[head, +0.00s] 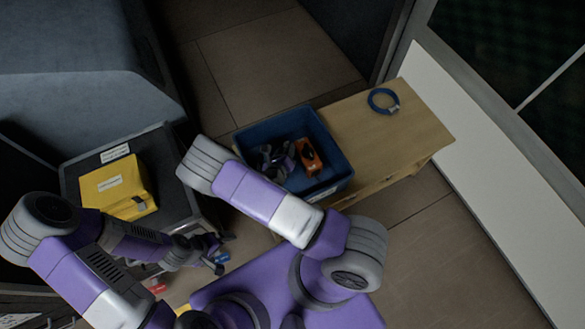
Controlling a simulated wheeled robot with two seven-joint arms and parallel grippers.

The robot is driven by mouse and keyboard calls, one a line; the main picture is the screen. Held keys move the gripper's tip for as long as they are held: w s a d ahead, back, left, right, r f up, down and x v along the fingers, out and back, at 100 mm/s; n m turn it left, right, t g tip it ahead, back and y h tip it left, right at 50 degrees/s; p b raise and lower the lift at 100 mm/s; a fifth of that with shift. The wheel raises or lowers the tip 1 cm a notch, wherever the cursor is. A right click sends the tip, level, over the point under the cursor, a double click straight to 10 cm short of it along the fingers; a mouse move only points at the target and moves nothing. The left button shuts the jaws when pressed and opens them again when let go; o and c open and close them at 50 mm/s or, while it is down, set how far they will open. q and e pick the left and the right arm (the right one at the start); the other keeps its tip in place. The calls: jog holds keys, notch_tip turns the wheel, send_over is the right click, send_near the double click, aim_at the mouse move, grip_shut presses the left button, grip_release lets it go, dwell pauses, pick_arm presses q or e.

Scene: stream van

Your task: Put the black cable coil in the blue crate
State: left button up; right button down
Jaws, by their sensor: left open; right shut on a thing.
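The blue crate (342,153) stands at the left end of a wooden bench. My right gripper (280,160) is inside or just above the crate's left half, partly hidden by my own arm. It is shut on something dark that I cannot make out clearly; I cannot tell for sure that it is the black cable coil. No black coil shows plainly elsewhere. An orange thing (309,158) with a dark patch lies in the crate, right of that gripper. My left gripper (224,253) is open and away from the crate, near the dark case at left.
A blue cable coil (371,103) lies on the wooden bench (420,125), right of the crate. A yellow box (115,188) sits on a dark case (80,170) at left. Small blue and red things show low, near my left gripper. The bench's right part is mostly clear.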

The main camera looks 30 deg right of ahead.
notch_tip(320, 180, down, 11)
jog(key=b, duration=0.4)
jog(key=shift+d+n, duration=0.35)
jog(key=shift+n, duration=0.05)
jog(key=c, duration=0.6)
grip_release()
jog(key=shift+s, duration=0.1)
jog(key=shift+c, duration=0.2)
jog(key=p+v, duration=0.3)
jog(key=v, duration=0.9)
